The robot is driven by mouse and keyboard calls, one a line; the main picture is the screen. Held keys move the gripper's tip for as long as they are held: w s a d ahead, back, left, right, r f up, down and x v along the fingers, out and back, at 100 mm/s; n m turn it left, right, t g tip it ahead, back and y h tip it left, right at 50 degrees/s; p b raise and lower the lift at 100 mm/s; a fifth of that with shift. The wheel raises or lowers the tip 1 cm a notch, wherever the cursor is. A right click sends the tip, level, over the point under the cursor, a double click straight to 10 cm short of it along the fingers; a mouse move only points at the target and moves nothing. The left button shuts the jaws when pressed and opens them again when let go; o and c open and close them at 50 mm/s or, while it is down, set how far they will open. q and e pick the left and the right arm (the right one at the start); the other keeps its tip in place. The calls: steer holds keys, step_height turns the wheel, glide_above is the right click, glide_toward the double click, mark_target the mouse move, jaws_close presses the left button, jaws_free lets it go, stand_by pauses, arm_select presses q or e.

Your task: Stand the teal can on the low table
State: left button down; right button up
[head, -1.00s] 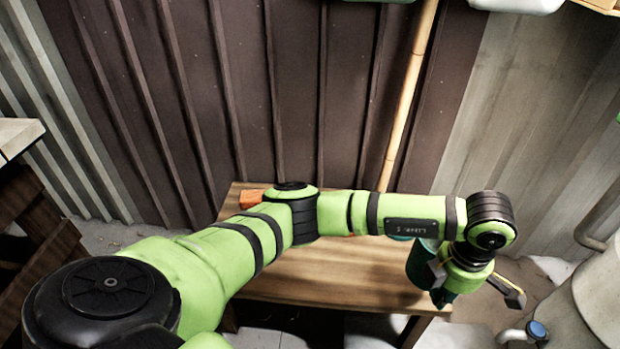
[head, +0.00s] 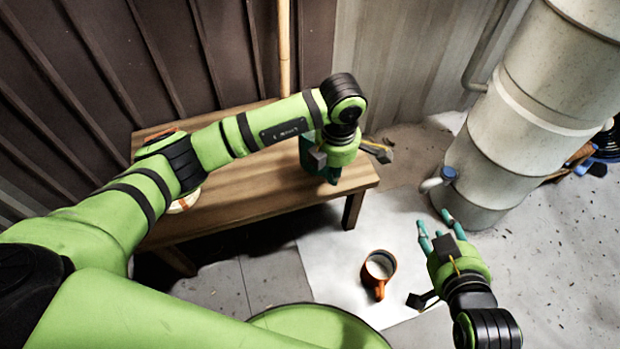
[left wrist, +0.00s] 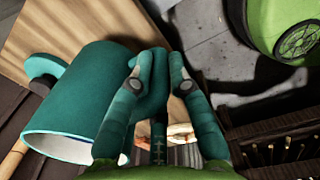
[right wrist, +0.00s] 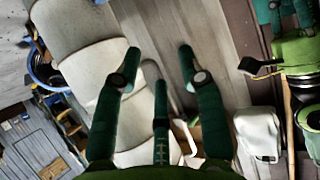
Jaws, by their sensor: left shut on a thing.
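The teal can (head: 307,152) is at the right end of the low wooden table (head: 255,195), partly hidden by my left gripper (head: 325,172). In the left wrist view the can (left wrist: 85,95) shows as a teal cylinder with a pale inside, its open end towards the lower left. My left gripper (left wrist: 162,75) is shut on a teal part at its side. I cannot tell whether the can's base touches the tabletop. My right gripper (head: 438,228) is open and empty, to the right of the table; its spread fingers (right wrist: 158,65) show in the right wrist view.
An orange mug (head: 379,268) with pale contents stands on a white sheet (head: 335,265) on the floor, left of my right gripper. A large pale tank (head: 510,120) stands at the right. A bamboo pole (head: 284,50) leans on the dark wall behind the table.

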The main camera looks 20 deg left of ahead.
arm_select(q)
steer(key=a+f, duration=0.1)
steer(key=f, duration=0.1)
steer(key=a+f+b, duration=0.1)
steer(key=a+f, duration=0.1)
steer(key=w+a+f+b, duration=0.1)
steer(key=f, duration=0.1)
steer(key=shift+a+f, duration=0.25)
steer(key=shift+a, duration=0.1)
arm_select(e)
steer(key=w+a+r+t+y, duration=0.1)
steer(key=a+r+t+y, duration=0.1)
steer(key=r, duration=0.4)
steer(key=w+a+r+n+t+y, duration=0.1)
steer(key=a+r+t, duration=0.1)
steer(key=r+t, duration=0.3)
steer(key=shift+a+r+y, duration=0.15)
steer(key=shift+r+y, duration=0.25)
steer(key=shift+r, duration=0.55)
arm_select(q)
steer(key=shift+f, duration=0.15)
arm_select(e)
steer(key=shift+r+t, duration=0.2)
steer(key=shift+t, duration=0.1)
